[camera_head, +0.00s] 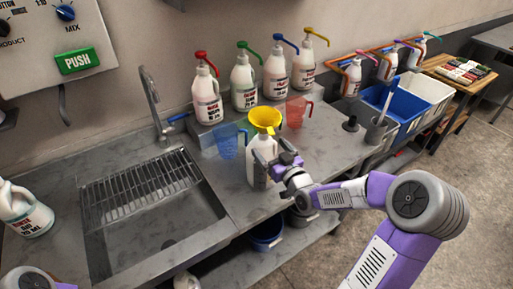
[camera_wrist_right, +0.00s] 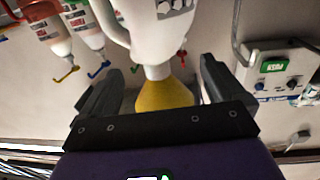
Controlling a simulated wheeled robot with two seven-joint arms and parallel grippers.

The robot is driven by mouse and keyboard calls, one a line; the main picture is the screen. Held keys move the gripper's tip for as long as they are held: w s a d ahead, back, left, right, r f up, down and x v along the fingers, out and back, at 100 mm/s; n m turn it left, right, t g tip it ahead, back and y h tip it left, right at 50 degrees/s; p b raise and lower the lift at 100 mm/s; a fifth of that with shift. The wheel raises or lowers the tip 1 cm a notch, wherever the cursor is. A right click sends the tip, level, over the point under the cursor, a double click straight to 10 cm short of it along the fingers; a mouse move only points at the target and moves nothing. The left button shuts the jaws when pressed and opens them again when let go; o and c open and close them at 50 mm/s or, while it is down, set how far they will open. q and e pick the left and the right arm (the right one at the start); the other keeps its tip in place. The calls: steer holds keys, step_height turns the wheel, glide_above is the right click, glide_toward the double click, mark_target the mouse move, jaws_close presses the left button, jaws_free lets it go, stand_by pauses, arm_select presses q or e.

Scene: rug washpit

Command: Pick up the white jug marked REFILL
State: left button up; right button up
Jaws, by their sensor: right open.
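A white jug (camera_head: 262,148) stands upright on the steel counter right of the sink, with a yellow funnel (camera_head: 265,118) in its mouth. I cannot read REFILL on it. My right gripper (camera_head: 284,163) is open at the jug's right side in the head view. In the right wrist view, the jug (camera_wrist_right: 158,35) appears upside down, and its funnel (camera_wrist_right: 163,94) shows between the open fingers (camera_wrist_right: 158,92). I cannot tell whether the fingers touch the jug. Another white jug (camera_head: 25,212) with red lettering stands at the far left. My left gripper is not in view.
A blue pitcher (camera_head: 227,143) and a red pitcher (camera_head: 296,112) stand close to the jug. Several pump bottles (camera_head: 243,83) line the raised shelf behind. A sink with a rack (camera_head: 138,193) lies left. Blue (camera_head: 398,102) and white tubs stand right.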

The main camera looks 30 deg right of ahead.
mark_target(265, 141)
steer(key=shift+w, duration=0.35)
steer(key=w, duration=0.5)
steer(key=shift+w+d+b, duration=0.25)
steer(key=shift+w+b, duration=0.05)
steer(key=shift+w, duration=0.1)
steer(key=shift+r, duration=0.1)
steer(key=shift+s+f, duration=0.15)
steer(key=shift+f, duration=0.05)
jaws_close()
